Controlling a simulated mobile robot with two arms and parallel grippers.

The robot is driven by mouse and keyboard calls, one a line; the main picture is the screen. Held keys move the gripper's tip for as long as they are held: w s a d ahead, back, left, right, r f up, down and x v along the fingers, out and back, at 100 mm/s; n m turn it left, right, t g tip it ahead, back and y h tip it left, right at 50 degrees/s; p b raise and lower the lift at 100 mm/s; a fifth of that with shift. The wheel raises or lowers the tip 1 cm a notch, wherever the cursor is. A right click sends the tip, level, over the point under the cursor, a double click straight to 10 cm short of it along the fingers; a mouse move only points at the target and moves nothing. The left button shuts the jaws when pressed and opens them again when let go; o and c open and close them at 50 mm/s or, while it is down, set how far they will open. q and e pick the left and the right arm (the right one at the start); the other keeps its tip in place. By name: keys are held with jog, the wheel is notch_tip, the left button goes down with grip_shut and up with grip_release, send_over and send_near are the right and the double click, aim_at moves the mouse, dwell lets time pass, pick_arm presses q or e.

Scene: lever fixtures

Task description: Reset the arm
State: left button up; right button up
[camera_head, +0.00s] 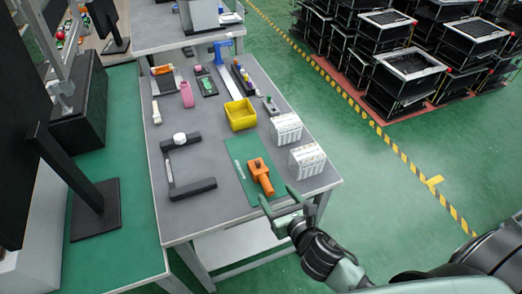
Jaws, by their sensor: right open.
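My right gripper (281,209) is open and empty. It is at the near right corner of the grey worktable (215,190), apart from the things on it. Its arm comes in from the lower right. An orange tool (260,176) lies on a green mat (238,152) on the table, just left of and beyond the gripper. A black bracket-shaped fixture (193,188) with a white round part (180,138) sits on the left of the table. My left gripper is not in view.
Two white slotted racks (307,160) stand at the table's right edge, close to the gripper. A yellow bin (240,115) and a pink bottle (187,94) are farther back. A black monitor stand (96,210) is at left. Green floor (370,190) is open to the right.

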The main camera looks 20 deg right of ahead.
jog(key=s+d+f+m+g, duration=0.1)
jog(key=s+m+g, duration=0.6)
jog(key=m, duration=1)
jog(key=s+m+g, duration=0.3)
jog(key=s+m, duration=0.7)
jog(key=m, duration=0.7)
jog(key=s+f+g, duration=0.1)
jog(key=s+f, duration=0.2)
jog(key=f, duration=2.5)
jog(key=s+d+f+g, duration=0.1)
jog(key=s+d+f, duration=0.2)
jog(key=s+f, duration=1.1)
jog(key=shift+s+d+f+g, duration=0.15)
jog(key=shift+s+f+g, duration=0.15)
jog(key=shift+s, duration=0.8)
